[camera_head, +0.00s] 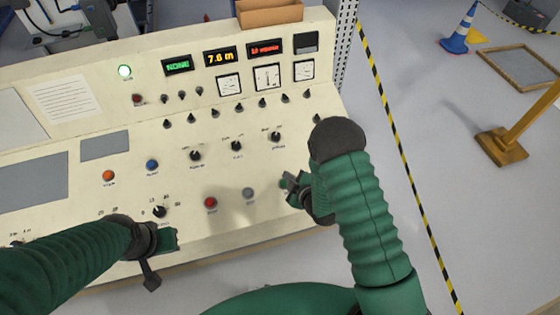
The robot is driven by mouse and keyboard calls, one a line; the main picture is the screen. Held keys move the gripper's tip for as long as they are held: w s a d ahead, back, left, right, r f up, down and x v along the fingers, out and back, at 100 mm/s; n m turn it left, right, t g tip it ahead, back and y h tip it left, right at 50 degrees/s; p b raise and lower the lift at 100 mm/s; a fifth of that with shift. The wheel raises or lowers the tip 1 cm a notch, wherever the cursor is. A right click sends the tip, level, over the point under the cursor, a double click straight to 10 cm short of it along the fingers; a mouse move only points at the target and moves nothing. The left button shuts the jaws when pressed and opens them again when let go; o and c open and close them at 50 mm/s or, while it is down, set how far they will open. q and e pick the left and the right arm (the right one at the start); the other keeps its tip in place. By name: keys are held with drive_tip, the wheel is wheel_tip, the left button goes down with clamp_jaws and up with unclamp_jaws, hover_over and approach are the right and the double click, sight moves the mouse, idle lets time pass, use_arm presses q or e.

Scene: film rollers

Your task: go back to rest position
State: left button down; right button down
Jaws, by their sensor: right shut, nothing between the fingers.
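My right gripper (292,183) is shut and empty, in front of the lower right part of the cream control console (305,120). Its green sleeved arm bends down from a dark joint. A green button shows close beside its fingers; I cannot tell whether they touch it. My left gripper (155,262) is at the lower left, over the console's front edge, below a black knob (159,211). Its fingers are partly hidden by its own wrist, so its opening is unclear.
The console carries a red button (210,202), a grey button (248,193), knobs, toggle switches, gauges and lit displays reading "NONE" and "7.6 m" (221,57). Open floor lies between.

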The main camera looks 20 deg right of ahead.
drive_tip(key=s+d+r+m+g+h+b, duration=0.1)
drive_tip(key=s+r+m+g+b, duration=0.2)
drive_tip(key=s+m, duration=0.3)
drive_tip(key=s+d+r+m+g+h+b, duration=0.1)
drive_tip(key=s+r+m+g+b, duration=0.3)
drive_tip(key=s, duration=1)
drive_tip(key=shift+s+d+r+m+g, duration=0.4)
drive_tip(key=shift+r+m+g, duration=0.4)
drive_tip(key=shift+m+g, duration=0.2)
drive_tip(key=shift+s+r, duration=0.1)
drive_tip(key=shift+s, duration=0.05)
